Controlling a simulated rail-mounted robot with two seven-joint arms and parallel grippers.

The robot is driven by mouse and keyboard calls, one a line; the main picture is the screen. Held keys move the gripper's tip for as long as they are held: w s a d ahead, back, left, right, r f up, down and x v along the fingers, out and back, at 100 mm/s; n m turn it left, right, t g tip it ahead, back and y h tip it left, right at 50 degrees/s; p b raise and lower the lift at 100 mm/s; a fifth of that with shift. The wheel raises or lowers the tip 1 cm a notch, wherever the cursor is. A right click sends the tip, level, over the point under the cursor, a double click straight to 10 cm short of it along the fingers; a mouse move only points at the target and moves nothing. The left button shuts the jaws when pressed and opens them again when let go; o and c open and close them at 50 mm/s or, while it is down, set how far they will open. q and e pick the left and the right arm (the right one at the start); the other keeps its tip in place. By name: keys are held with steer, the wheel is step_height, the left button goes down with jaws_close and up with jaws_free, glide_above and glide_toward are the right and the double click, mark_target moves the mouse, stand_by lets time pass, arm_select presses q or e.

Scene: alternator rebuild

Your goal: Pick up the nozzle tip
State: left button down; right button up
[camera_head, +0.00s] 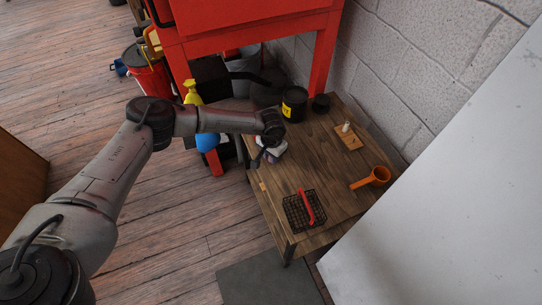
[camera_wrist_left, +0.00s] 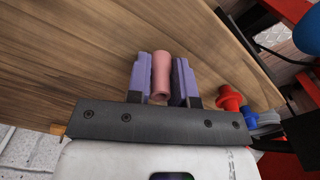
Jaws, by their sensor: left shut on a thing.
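The nozzle tip (camera_wrist_left: 161,74) looks like a small pink hollow tube in the left wrist view. It sits between the two purple-lined fingers of my left gripper (camera_wrist_left: 162,80), which is shut on it. In the head view my left gripper (camera_head: 262,160) is at the left edge of the wooden table (camera_head: 322,160). The nozzle tip cannot be made out there, and a pale cluster beside the gripper is unclear. My right gripper is in neither view.
A black can (camera_head: 294,104) is at the back. Red and blue parts (camera_wrist_left: 232,99) lie right of the fingers. The table's middle is clear.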

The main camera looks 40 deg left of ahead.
arm_select(q)
steer(key=shift+r, duration=0.1)
steer(key=r+p, duration=0.2)
steer(key=r, duration=0.1)
steer(key=d+r+p, duration=0.1)
steer(key=r, duration=0.1)
steer(key=shift+s, duration=0.1)
steer(key=s+d+r+p, duration=0.2)
steer(key=d+r+p, duration=0.5)
steer(key=d+r, duration=0.3)
steer(key=shift+d, duration=0.25)
stand_by(0.4)
